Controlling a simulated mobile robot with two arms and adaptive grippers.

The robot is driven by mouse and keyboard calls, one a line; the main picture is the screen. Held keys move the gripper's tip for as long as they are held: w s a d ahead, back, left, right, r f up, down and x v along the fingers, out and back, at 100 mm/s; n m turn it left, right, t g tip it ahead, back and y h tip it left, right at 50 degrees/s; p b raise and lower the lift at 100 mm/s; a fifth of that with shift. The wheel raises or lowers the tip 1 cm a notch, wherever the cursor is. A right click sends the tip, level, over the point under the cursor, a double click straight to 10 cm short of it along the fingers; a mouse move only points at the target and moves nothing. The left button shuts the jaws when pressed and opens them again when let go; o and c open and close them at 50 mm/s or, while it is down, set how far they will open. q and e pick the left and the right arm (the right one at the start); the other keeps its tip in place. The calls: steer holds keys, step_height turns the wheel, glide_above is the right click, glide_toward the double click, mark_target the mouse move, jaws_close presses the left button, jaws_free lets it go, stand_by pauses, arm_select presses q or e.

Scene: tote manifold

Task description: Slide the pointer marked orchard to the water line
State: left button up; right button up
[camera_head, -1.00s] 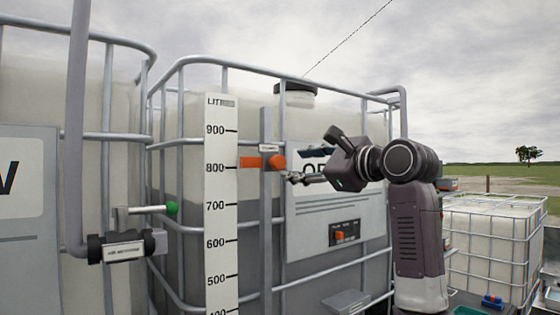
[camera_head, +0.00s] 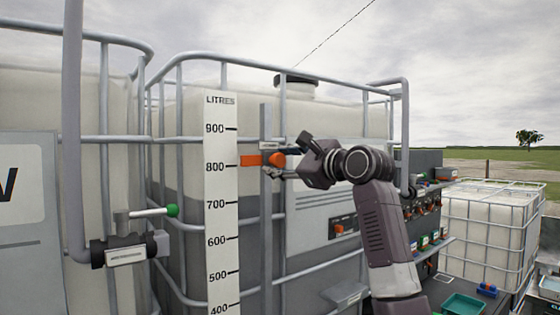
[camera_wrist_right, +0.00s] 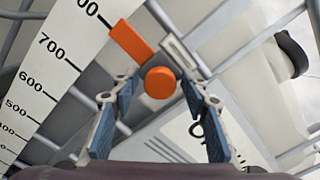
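The orange pointer (camera_head: 250,160) points left at the white litre scale (camera_head: 221,190), a little above the 800 mark. Its round orange knob (camera_head: 277,159) sits on a grey vertical rail (camera_head: 266,220). A small white label (camera_wrist_right: 185,55) is beside the knob; its text is not readable. The water line, where the tank turns from pale to dark (camera_head: 192,192), shows left of the scale, between 700 and 800, below the pointer. My right gripper (camera_head: 286,160) is at the knob. In the right wrist view its fingers are apart, one each side of the knob; contact is unclear. My left gripper is not in view.
Metal cage bars (camera_head: 179,140) surround the tank. A green-tipped valve handle (camera_head: 172,211) is left of the scale. A grey panel (camera_head: 320,215) is behind my right arm. A manifold with several valves (camera_head: 425,205) is at right.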

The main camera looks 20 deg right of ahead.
jaws_close()
step_height(320, 180, down, 10)
steer(key=b, duration=0.6)
steer(key=shift+f+b, duration=0.2)
steer(key=shift+b, duration=0.1)
steer(key=shift+o, duration=1)
jaws_free()
steer(key=shift+s, duration=0.1)
